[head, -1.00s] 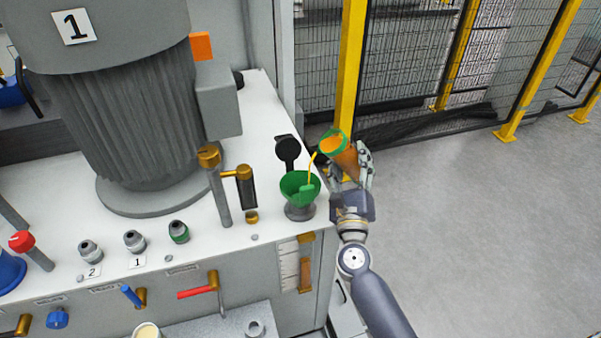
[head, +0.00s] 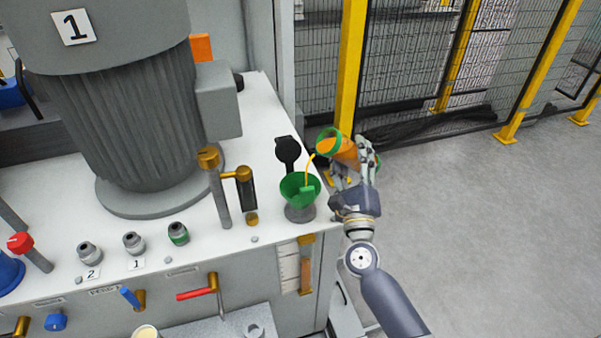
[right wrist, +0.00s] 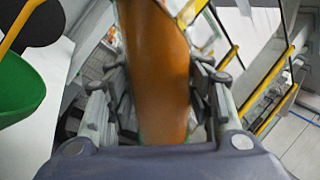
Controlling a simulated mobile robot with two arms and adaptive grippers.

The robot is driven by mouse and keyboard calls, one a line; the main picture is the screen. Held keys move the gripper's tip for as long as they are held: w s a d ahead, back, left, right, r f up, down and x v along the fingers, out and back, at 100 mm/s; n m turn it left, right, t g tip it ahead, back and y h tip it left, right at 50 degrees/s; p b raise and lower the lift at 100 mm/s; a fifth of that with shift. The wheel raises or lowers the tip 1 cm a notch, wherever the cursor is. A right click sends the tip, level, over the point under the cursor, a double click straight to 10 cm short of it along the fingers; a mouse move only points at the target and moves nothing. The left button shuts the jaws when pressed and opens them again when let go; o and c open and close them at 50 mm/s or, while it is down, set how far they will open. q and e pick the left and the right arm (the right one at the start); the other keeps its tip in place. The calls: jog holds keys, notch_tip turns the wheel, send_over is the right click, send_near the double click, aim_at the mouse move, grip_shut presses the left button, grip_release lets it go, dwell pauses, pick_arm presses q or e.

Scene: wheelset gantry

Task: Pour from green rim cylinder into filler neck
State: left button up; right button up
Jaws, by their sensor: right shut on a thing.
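The green rim cylinder (head: 345,151), filled with orange liquid, is tilted with its green mouth toward the left. My right gripper (head: 358,172) is shut on it; in the right wrist view the fingers close on both sides of the orange cylinder (right wrist: 155,75). A thin yellow-orange stream (head: 309,170) runs from the mouth down into a green funnel (head: 299,187). The funnel sits on the grey filler neck (head: 300,212) at the right corner of the white tank top. The funnel's edge also shows in the right wrist view (right wrist: 18,90). My left gripper is not in view.
A black cap (head: 288,150) stands open behind the funnel. A sight gauge (head: 297,265) is on the tank front below. Brass-topped pipes (head: 215,185) and a large grey motor (head: 135,110) stand left. A yellow post (head: 350,70) and mesh fence are behind; the floor at right is clear.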

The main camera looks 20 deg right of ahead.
jog(key=shift+d+r+n+t+y, duration=0.1)
jog(key=shift+r+n+t+y, duration=0.2)
jog(key=shift+r+n, duration=0.35)
jog(key=shift+d+r+n+t+y, duration=0.1)
jog(key=shift+r+n+t+y, duration=0.15)
jog(key=shift+n, duration=0.6)
jog(key=shift+r+n+t+y, duration=0.15)
jog(key=shift+r+n+y, duration=0.35)
jog(key=shift+n, duration=0.3)
jog(key=shift+r+n+t+y, duration=0.1)
jog(key=shift+r+n+y, duration=0.4)
jog(key=shift+n, duration=0.3)
dwell(1.2)
jog(key=shift+f, duration=0.2)
